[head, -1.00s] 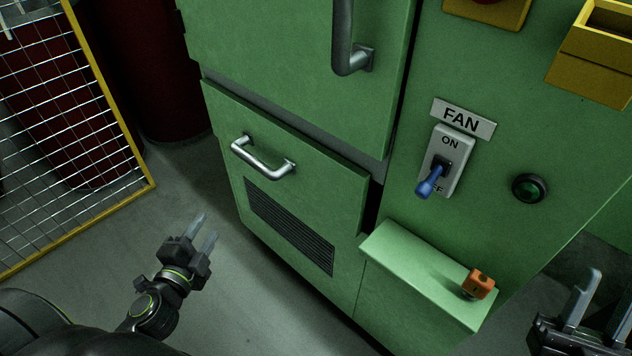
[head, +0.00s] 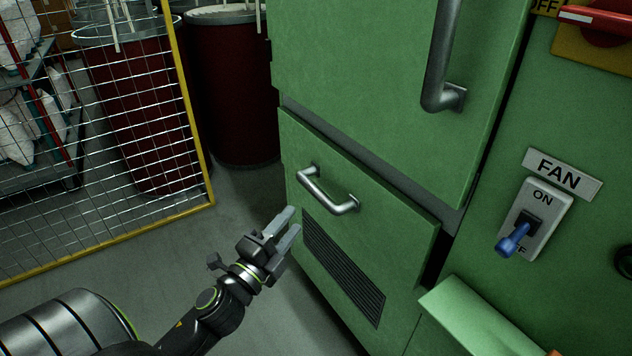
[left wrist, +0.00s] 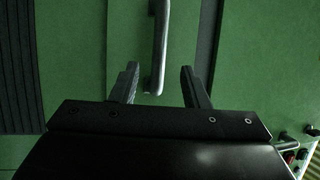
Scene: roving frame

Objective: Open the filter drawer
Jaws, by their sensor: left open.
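The filter drawer (head: 395,222) is the green front low on the cabinet, with vent slots (head: 340,268) in it. Its silver bar handle (head: 328,194) is on the upper part of that front. My left gripper (head: 292,222) is open and empty, a little below and left of the handle in the head view. In the left wrist view, the handle (left wrist: 159,42) runs upright ahead, lined up with the gap between my open fingers (left wrist: 160,70). The fingers look short of gripping it; exact depth is hard to judge. My right gripper is out of view.
Above the drawer is a green door with a large grey handle (head: 438,65). To the right are a FAN switch (head: 535,222), its blue lever down, and a green ledge (head: 475,318). A yellow-framed mesh fence (head: 190,105) and dark red drums (head: 232,90) stand left.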

